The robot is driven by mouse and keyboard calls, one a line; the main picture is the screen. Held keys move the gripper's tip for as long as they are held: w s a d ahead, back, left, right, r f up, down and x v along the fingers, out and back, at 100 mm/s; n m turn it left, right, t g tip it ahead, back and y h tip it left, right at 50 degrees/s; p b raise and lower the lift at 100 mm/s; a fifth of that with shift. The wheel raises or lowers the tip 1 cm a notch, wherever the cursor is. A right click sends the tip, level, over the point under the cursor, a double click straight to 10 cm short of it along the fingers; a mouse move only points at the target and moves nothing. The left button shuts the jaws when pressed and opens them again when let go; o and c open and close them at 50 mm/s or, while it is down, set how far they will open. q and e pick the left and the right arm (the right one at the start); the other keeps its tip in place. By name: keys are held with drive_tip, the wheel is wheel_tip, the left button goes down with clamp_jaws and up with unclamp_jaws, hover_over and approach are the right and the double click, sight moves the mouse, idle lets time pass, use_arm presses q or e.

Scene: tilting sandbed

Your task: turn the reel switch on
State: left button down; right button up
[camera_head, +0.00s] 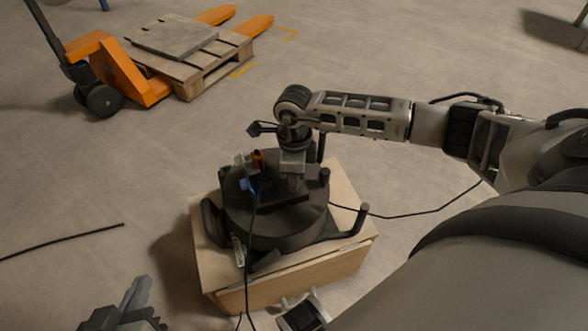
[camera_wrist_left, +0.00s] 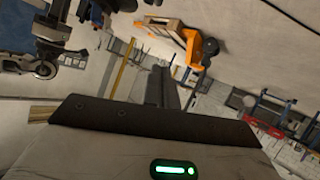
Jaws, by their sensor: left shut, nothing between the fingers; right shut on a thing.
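The dark, round cable reel (camera_head: 275,228) sits on a light wooden box. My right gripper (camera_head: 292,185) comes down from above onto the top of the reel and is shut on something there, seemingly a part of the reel. Its fingertips and what they hold are hard to make out. I cannot make out the switch. My left gripper (camera_head: 135,295) is at the bottom left, shut and empty, apart from the reel; it also shows in the left wrist view (camera_wrist_left: 166,86).
The wooden box (camera_head: 290,282) stands on the bare floor. A black cable (camera_head: 410,215) runs right from the reel and another hangs down its front. A wooden pallet (camera_head: 190,62) and an orange pallet truck (camera_head: 135,72) stand at the back left. The floor between is mostly clear.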

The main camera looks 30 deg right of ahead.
drive_tip(key=o, duration=1)
drive_tip(key=shift+r, duration=0.1)
drive_tip(key=shift+r, duration=0.3)
use_arm(q)
drive_tip(key=p, duration=0.1)
drive_tip(key=f+g+p, duration=0.1)
drive_tip(key=a+f+g+y+p, duration=0.1)
drive_tip(key=shift+s+a+f+p, duration=0.1)
drive_tip(key=shift+s+f+p, duration=0.2)
drive_tip(key=shift+p, duration=0.1)
use_arm(e)
wheel_tip(320, 180, up, 15)
drive_tip(key=shift+w+d, duration=0.25)
use_arm(q)
drive_tip(key=shift+r, duration=0.15)
use_arm(e)
drive_tip(key=shift+r, duration=0.1)
